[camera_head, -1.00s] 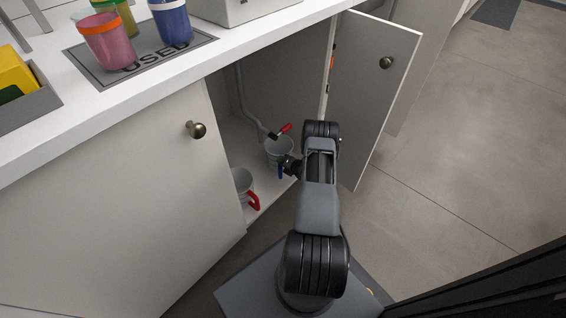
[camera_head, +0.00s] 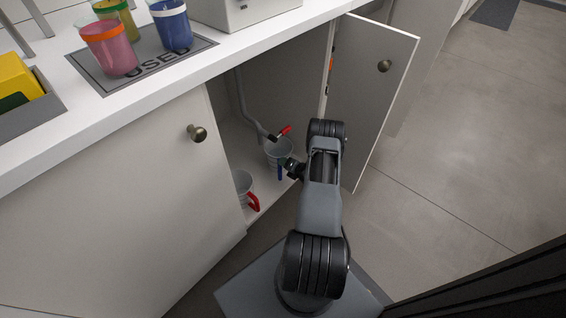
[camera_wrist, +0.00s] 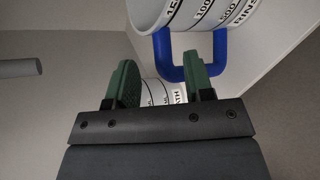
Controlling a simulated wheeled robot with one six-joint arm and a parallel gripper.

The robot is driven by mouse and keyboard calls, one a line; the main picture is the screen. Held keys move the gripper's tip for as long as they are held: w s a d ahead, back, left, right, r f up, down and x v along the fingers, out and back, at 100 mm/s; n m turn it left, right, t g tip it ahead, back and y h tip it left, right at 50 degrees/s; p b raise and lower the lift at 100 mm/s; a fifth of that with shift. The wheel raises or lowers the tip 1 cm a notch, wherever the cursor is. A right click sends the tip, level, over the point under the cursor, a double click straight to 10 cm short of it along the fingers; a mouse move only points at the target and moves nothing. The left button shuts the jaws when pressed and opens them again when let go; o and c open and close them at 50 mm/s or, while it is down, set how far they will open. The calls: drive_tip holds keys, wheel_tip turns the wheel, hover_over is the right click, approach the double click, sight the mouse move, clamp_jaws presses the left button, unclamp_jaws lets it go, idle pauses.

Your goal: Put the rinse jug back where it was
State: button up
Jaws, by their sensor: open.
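The rinse jug (camera_head: 277,152) is a grey-white jug with a blue handle, standing inside the open cabinet under the counter. In the wrist view its marked wall (camera_wrist: 195,14), lettered "RINS", and its blue handle (camera_wrist: 178,73) fill the top. My gripper (camera_head: 287,166) is at the handle's side of the jug. In the wrist view my green fingers (camera_wrist: 162,82) are open and apart, with the handle just beyond their tips. Whether a finger still touches the handle I cannot tell. A second jug with a red handle (camera_head: 253,202) stands nearer the cabinet's front left, partly hidden by the cabinet front.
A grey pipe (camera_head: 244,105) with a red-handled valve (camera_head: 285,130) runs down close behind the rinse jug. The open cabinet door (camera_head: 368,100) stands right of my arm. The closed door (camera_head: 110,200) is at left. Coloured cups stand on the "USED" mat (camera_head: 100,82) above.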

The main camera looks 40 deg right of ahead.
drive_tip(key=p+v, duration=0.2)
drive_tip(key=v, duration=0.7)
drive_tip(key=shift+s, duration=0.1)
idle(0.3)
